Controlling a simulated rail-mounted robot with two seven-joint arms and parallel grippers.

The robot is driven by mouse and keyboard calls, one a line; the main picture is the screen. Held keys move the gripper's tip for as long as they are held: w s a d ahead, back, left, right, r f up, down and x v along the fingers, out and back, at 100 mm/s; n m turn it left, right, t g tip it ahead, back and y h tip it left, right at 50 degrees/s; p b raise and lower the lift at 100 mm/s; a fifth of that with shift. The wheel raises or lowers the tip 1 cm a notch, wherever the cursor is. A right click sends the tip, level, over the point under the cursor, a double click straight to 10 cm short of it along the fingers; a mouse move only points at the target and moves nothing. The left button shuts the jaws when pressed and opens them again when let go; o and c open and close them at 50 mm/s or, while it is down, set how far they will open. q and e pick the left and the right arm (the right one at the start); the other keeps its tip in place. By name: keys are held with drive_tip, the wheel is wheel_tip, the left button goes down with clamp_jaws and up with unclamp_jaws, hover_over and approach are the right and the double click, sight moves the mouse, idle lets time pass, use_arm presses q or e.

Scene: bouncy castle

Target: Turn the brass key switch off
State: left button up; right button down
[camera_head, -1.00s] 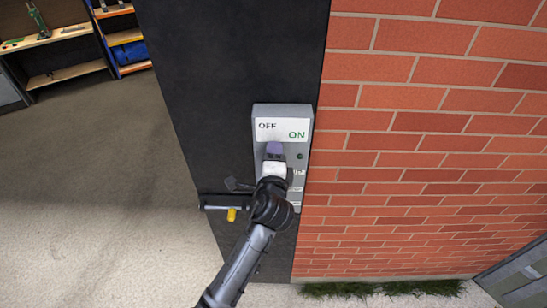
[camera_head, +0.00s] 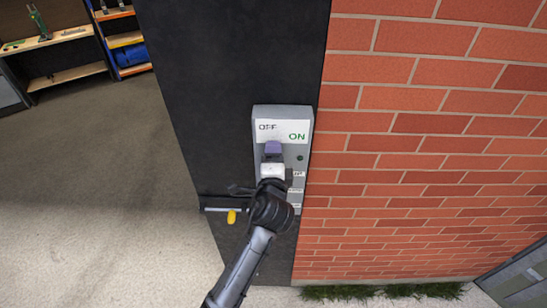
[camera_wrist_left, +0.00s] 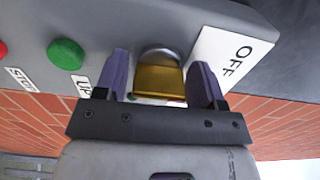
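A grey control box (camera_head: 261,112) is mounted on a dark panel and carries a white label reading OFF and ON. My left gripper (camera_head: 273,148) is in front of the box, below the label, and hides the switch in the head view. In the left wrist view, the brass key switch (camera_wrist_left: 159,78) sits between the two purple fingers of my left gripper (camera_wrist_left: 161,83). The fingers are apart, one on each side of the brass key, with narrow gaps showing. The OFF label (camera_wrist_left: 235,58) is to the key's right there. My right gripper is not in view.
A green button (camera_wrist_left: 67,54) and a red button (camera_wrist_left: 2,50) are on the box beside the key. A brick wall (camera_head: 430,130) lies right of the dark panel (camera_head: 235,60). A handle with a yellow part (camera_head: 231,216) is lower left. Shelves (camera_head: 125,40) stand far left.

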use_arm(q)
drive_tip(key=shift+o, duration=0.9)
drive_tip(key=s+b, duration=0.1)
drive_tip(key=s, duration=1.2)
drive_tip(key=shift+s+a+b, duration=0.15)
drive_tip(key=shift+s+b, duration=0.25)
